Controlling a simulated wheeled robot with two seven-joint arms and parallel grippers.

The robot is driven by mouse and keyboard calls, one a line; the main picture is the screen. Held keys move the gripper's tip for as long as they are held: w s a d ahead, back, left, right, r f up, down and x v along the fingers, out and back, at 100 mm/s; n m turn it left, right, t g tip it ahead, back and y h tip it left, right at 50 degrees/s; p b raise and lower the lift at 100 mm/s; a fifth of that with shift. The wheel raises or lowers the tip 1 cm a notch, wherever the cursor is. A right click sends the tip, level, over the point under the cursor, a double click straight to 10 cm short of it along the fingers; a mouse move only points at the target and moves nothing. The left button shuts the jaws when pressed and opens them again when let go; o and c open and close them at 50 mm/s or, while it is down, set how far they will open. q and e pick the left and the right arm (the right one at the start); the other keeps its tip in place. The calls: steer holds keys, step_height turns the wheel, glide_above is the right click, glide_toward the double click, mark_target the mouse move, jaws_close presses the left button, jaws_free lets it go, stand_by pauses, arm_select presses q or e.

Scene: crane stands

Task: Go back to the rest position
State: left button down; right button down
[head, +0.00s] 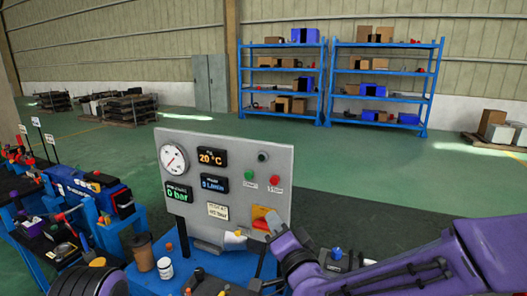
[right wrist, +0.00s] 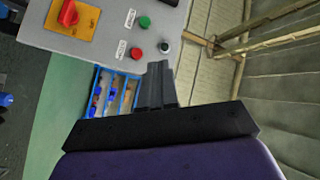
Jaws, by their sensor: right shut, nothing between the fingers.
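My right gripper (head: 273,222) is at the lower right of the grey control panel (head: 225,160) in the head view, in front of the red and yellow rotary switch (head: 262,217). In the right wrist view its fingers (right wrist: 158,70) are together with nothing between them. The panel (right wrist: 110,42) fills the upper left there, with the switch (right wrist: 69,13), a green button (right wrist: 144,21) and a red button (right wrist: 136,53). I cannot tell whether the fingertips touch the panel. My left gripper is not in view.
The panel stands on a blue bench (head: 205,262) with a brown cup (head: 142,250) and a white jar (head: 165,268). A cluttered workbench (head: 80,190) is at the left. Blue shelves (head: 284,88) stand far back. The green floor between is clear.

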steer(key=s+d+f+g+h, duration=0.2)
steer(key=s+d+f, duration=0.2)
steer(key=f, duration=0.6)
steer(key=s+d+f+g+h, duration=0.1)
steer(key=s+d+f+g, duration=0.3)
steer(key=f, duration=0.7)
steer(key=s+d+f+g+h, duration=0.1)
steer(key=s+d+f+h, duration=0.3)
steer(key=f, duration=0.6)
steer(key=s+d+f+g+h, duration=0.1)
steer(key=s+d+f+g, duration=0.1)
steer(key=s+d+f, duration=0.45)
steer(key=s+d+f+g+h, duration=0.1)
steer(key=s+d+f+g, duration=0.2)
steer(key=s, duration=0.6)
steer(key=s+d+f+g, duration=0.2)
steer(key=s+d+f, duration=0.1)
steer(key=s+d, duration=0.35)
step_height(320, 180, down, 12)
steer(key=s+b, duration=0.1)
steer(key=b, duration=1.1)
steer(key=shift+s+a+n+g+h, duration=0.2)
steer(key=shift+n+g+h, duration=0.1)
steer(key=shift+n, duration=0.1)
